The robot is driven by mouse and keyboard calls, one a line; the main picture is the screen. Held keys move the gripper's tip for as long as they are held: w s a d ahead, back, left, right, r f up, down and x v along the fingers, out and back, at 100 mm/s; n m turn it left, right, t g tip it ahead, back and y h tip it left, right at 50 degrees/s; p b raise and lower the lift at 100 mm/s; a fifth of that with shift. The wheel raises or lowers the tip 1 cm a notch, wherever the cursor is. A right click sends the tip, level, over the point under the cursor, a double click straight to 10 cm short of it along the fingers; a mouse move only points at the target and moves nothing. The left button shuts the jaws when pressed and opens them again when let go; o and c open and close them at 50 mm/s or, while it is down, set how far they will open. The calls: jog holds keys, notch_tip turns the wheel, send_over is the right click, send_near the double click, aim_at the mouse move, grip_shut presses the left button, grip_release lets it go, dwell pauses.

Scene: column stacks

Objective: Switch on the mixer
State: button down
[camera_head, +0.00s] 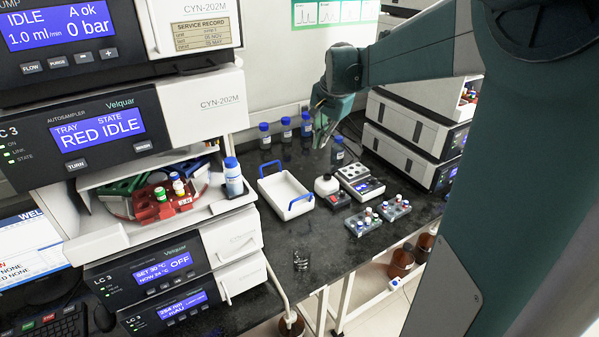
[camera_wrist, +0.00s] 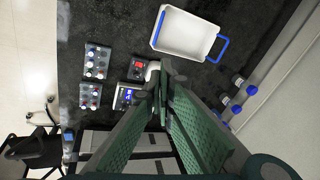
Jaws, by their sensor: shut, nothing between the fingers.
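The mixer (camera_head: 338,199) is a small dark unit with a red patch on its front and a round white top. It stands on the black bench, right of the white tray. In the wrist view the mixer (camera_wrist: 136,69) shows just left of my fingertips, which partly cover its white top. My gripper (camera_head: 321,143) is shut and empty, pointing down above the bench behind the mixer, apart from it. In the wrist view my gripper (camera_wrist: 164,80) shows its green fingers together. I cannot read the switch state of the mixer.
A white tray with blue handles (camera_head: 288,196) lies left of the mixer. A block unit with a blue display (camera_head: 367,189) stands close on its right. Two vial racks (camera_head: 364,222) lie in front. Blue-capped bottles (camera_head: 265,137) stand behind. Instrument stacks flank both sides.

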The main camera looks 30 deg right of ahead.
jog(key=w+d+f+m+p, duration=0.1)
jog(key=w+d+f+m, duration=0.1)
jog(key=d, duration=0.4)
jog(key=w+d+f+m+p, duration=0.1)
jog(key=d+f+m+p, duration=0.15)
jog(key=d, duration=0.35)
jog(key=b, duration=0.1)
send_over(333, 197)
jog(key=s, duration=0.3)
notch_tip(333, 197, down, 13)
jog(key=shift+a+f+n+g, duration=0.1)
jog(key=shift+f+n+g, duration=0.3)
jog(key=shift+f, duration=0.2)
jog(key=shift+a+b+x, duration=0.1)
jog(key=shift+b+x, duration=0.45)
jog(key=shift+x, duration=2.95)
jog(key=shift+a+b+x, duration=0.15)
jog(key=shift+b+x, duration=0.4)
jog(key=shift+x, duration=2.95)
